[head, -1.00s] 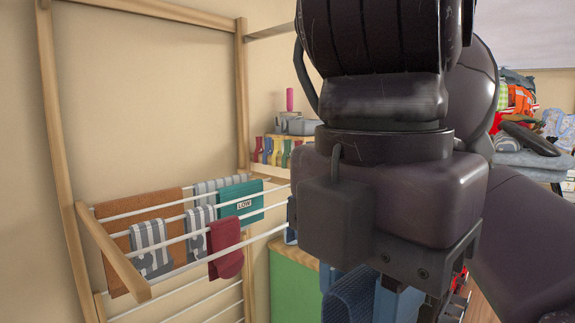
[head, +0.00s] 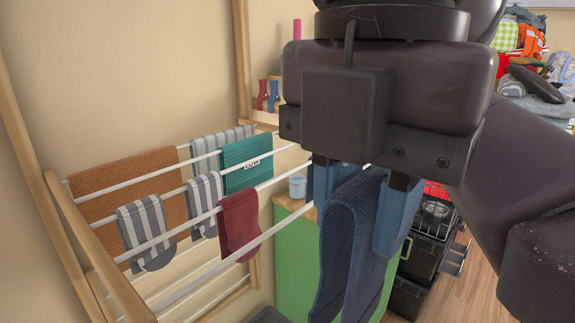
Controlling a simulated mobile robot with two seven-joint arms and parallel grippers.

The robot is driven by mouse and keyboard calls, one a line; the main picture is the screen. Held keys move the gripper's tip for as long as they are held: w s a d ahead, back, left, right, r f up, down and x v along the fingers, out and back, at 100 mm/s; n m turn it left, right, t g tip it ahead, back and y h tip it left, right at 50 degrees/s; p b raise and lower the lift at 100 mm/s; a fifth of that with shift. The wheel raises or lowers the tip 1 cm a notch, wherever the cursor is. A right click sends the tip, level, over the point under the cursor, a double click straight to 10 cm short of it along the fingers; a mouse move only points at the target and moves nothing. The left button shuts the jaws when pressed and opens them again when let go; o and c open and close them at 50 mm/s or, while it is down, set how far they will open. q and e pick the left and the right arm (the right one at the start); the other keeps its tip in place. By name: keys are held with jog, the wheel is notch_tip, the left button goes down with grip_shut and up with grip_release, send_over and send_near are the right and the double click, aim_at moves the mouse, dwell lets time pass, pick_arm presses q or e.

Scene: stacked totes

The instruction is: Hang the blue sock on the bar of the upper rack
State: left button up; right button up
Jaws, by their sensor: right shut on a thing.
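The blue sock (head: 340,245) hangs down from my right gripper (head: 362,215), which is shut on it. The sock is in front of the right ends of the bars in the picture. The upper rack (head: 262,205) has several white bars on a wooden frame, at the left and middle. I cannot tell whether the sock touches a bar. The gripper body hides the sock's top and part of the bars' right ends. My left gripper is not in view.
The bars carry an orange towel (head: 115,185), grey striped socks (head: 146,225), a teal cloth (head: 245,165) and a maroon sock (head: 238,222). A green cabinet (head: 295,265) stands behind the sock. Black crates (head: 425,255) stand at the right. The nearest bar has bare stretches.

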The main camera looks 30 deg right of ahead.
jog(key=shift+r, duration=0.1)
jog(key=shift+s, duration=0.15)
dwell(0.3)
jog(key=p, duration=0.3)
send_over(235, 254)
jog(key=shift+f, duration=1.85)
jog(key=shift+f+b, duration=1)
jog(key=shift+f, duration=3.7)
